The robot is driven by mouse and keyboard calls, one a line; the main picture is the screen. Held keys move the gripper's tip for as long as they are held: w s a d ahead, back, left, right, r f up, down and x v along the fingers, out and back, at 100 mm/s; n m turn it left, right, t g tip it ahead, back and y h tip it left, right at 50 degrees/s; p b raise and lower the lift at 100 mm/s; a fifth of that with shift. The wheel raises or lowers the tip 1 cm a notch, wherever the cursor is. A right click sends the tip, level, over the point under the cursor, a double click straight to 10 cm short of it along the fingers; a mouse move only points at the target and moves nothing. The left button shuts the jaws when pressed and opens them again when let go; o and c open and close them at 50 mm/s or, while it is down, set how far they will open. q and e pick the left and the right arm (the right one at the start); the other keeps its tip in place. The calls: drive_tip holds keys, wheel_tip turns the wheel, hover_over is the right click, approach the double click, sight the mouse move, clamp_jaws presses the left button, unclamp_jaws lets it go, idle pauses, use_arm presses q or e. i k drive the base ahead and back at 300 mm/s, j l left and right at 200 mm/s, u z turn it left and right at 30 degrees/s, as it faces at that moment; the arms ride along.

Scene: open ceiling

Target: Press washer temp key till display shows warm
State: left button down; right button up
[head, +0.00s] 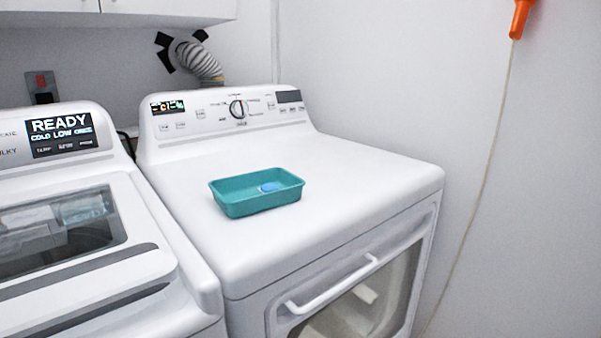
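The washer (168,262) is the white top-loading machine on the left. Its dark display (60,133) on the back panel reads "READY" in large letters, with a smaller line below that starts "COLD LOW"; the last word is hard to read. A row of small labels (66,150) sits along the bottom of the display, too small to read surely, so I cannot tell which one is the temp key. The left part of the panel is cut off by the picture edge. Neither of my grippers shows in the head view.
A white dryer (370,180) stands right of the washer, with a knob (238,109) and a front door handle (330,287). A teal tray (245,208) holding a blue item (270,187) sits on top. A wall is at right; cabinets (120,8) hang above.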

sight(46, 149)
drive_tip(key=u, duration=1.25)
drive_tip(key=k+l+u, duration=0.6)
drive_tip(key=i+l, duration=0.55)
drive_tip(key=l, duration=0.25)
